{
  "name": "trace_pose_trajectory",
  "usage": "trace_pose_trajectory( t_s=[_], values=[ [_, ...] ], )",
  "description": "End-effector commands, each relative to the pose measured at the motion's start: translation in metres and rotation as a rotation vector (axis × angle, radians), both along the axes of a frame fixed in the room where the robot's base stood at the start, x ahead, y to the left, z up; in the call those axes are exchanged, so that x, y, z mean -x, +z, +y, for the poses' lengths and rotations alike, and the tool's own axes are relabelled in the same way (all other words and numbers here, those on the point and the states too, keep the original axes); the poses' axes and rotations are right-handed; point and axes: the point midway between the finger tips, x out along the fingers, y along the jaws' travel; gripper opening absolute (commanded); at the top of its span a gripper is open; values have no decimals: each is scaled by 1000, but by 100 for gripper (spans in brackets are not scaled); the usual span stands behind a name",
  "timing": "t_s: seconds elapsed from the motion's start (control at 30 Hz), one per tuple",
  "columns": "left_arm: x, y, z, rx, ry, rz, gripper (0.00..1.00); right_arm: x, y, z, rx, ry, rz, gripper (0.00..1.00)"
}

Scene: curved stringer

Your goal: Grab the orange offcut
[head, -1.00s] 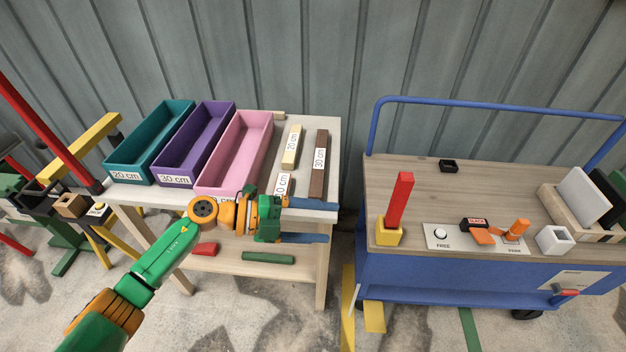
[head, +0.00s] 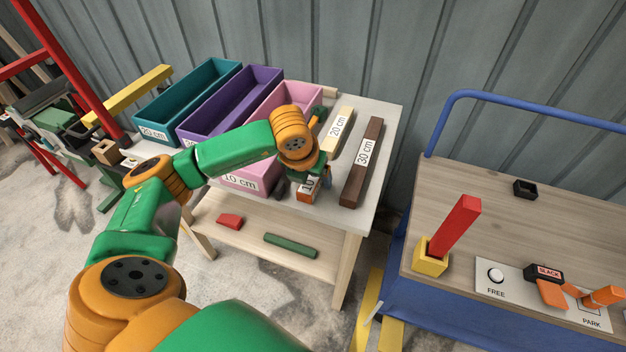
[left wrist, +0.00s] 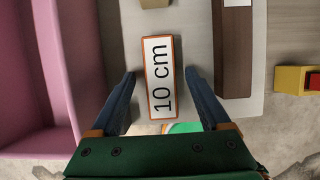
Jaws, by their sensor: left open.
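The orange offcut (head: 305,196), with a white "10 cm" label on top, lies near the front edge of the wooden table, right of the pink bin. In the left wrist view the offcut (left wrist: 161,108) shows orange edges around its label. My left gripper (head: 303,188) points down over it and partly hides it in the head view. In the left wrist view the open blue fingers (left wrist: 161,73) lie either side of the offcut, with a gap on both sides. I cannot tell how far they are above the tabletop. My right gripper is not in view.
The pink bin (head: 295,95) stands close left. A pale 20 cm piece (head: 340,122) and a brown 30 cm piece (head: 363,160) lie to the right. The lower shelf (head: 250,240) holds red and green pieces. A blue trolley (head: 480,225) stands further right.

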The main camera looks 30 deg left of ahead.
Motion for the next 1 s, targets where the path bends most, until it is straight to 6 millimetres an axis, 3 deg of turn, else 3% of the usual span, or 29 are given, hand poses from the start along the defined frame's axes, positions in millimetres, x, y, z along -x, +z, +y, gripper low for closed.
trace_pose_trajectory(
  t_s=[0.93, 0.97, 1.0],
  values=[
    [0, -4, -1, 2, -1, 1, 80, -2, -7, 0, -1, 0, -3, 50],
    [0, -4, -1, 2, -1, 1, 77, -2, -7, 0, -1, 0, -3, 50],
    [0, -4, -1, 2, -1, 1, 66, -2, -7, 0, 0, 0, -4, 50]
  ],
)
